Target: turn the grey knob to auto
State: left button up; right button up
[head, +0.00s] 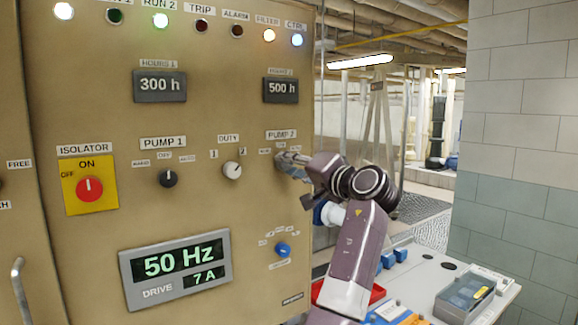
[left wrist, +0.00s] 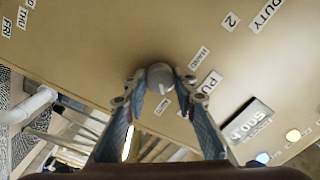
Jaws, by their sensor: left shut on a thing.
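The grey knob (left wrist: 160,76) sits on the tan panel below the PUMP 2 label (head: 281,134). In the left wrist view it lies between the two fingertips of my left gripper (left wrist: 158,84). In the head view my left gripper (head: 283,160) covers the knob. The gripper is shut on the knob, one finger on each side. A pale mark shows on the knob's face, but which position it points to I cannot tell. Small labels surround the knob; one is partly hidden by the gripper. My right gripper is in neither view.
Left of it on the panel are a white DUTY knob (head: 232,170), a black PUMP 1 knob (head: 168,178) and a red isolator (head: 89,188). A blue knob (head: 283,250) is below. A bench (head: 430,272) with a grey box (head: 464,298) stands to the right.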

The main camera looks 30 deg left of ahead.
pick_arm(q)
jog(key=o, duration=1.2)
jog(key=shift+d, duration=0.15)
jog(key=shift+c, duration=0.2)
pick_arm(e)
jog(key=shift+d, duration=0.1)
pick_arm(q)
jog(key=v, duration=1.2)
jog(key=shift+r, duration=0.1)
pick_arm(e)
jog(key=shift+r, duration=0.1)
